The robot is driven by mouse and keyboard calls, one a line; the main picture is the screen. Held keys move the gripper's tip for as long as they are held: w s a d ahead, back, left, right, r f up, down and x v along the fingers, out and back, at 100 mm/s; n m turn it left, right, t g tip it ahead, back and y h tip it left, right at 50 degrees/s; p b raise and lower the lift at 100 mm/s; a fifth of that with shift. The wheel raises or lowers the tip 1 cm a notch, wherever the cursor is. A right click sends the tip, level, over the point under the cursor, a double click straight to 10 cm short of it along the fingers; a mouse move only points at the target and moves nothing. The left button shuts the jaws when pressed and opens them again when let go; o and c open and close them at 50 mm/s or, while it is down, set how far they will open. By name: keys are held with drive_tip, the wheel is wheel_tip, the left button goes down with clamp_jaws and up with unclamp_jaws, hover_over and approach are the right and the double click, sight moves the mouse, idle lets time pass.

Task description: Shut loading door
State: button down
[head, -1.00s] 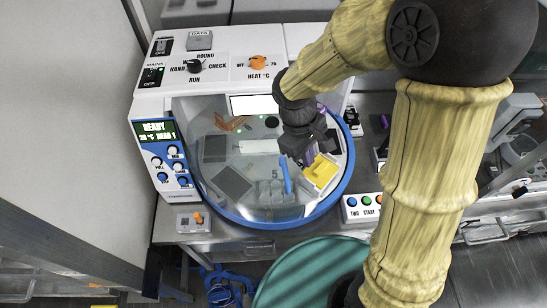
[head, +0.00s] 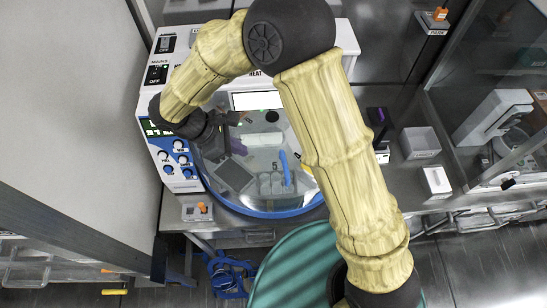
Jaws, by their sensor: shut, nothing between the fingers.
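The machine (head: 190,55) is white with a round chamber under a clear cover and a blue rim (head: 275,212). The loading door's outline is hard to make out in the clear cover, and I cannot tell its position. My gripper (head: 228,138) is shut and empty at the chamber's left side, near the control panel. My arm hides the chamber's right part and some of the panel.
Inside the chamber are a dark grey plate (head: 233,175), a blue stick (head: 285,167) and a yellow block (head: 307,168) partly behind my arm. A small box with an orange knob (head: 198,211) sits at the bench front.

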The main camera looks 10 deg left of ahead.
drive_tip(key=p+x, duration=0.3)
drive_tip(key=x, duration=0.5)
drive_tip(key=shift+d+f, duration=0.1)
drive_tip(key=shift+d, duration=0.2)
drive_tip(key=d+p, duration=0.1)
drive_tip(key=w+d+f+p, duration=0.1)
drive_tip(key=d, duration=0.1)
drive_tip(key=shift+f, duration=0.15)
drive_tip(key=shift+w+d+f, duration=0.2)
drive_tip(key=shift+d+f, duration=0.05)
drive_tip(key=shift+f, duration=0.05)
drive_tip(key=shift+d, duration=0.1)
